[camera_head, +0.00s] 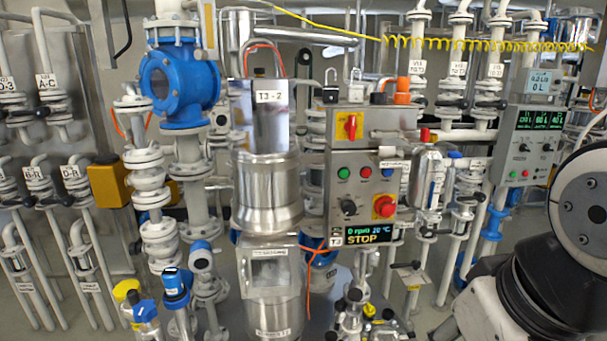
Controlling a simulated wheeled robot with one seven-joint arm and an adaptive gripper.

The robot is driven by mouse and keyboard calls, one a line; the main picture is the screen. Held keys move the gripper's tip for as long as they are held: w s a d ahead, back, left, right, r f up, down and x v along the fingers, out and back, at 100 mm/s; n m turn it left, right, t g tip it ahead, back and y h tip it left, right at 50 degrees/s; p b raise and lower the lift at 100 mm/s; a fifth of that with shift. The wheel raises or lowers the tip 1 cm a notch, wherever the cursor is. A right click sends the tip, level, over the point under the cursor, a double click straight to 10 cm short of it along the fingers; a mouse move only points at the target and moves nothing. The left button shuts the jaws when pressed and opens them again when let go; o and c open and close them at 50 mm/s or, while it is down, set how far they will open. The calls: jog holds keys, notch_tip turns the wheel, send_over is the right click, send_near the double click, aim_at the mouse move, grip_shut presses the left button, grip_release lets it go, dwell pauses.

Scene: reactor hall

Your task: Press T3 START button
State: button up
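The T3 control panel (360,215) is a grey box right of the picture's middle, with a small T3 label at its lower left. A green button (344,173) is on its upper left, with a red button (366,172) and a blue one (387,173) to its right. Any lettering on the green button is too small to read. Below are a black knob (348,207) and a red emergency-stop knob (384,207) on yellow. The display (368,235) reads 0 rpm, 20 °C and STOP. My gripper is not in view; part of my arm shows at the lower right.
A red-and-yellow rotary switch (350,126) is above the panel. The steel T3-2 vessel (268,185) stands left of it. Valves and pipes crowd both sides. Another panel (531,145) with green displays is at the right, near my arm. A yellow coiled hose (480,44) crosses above.

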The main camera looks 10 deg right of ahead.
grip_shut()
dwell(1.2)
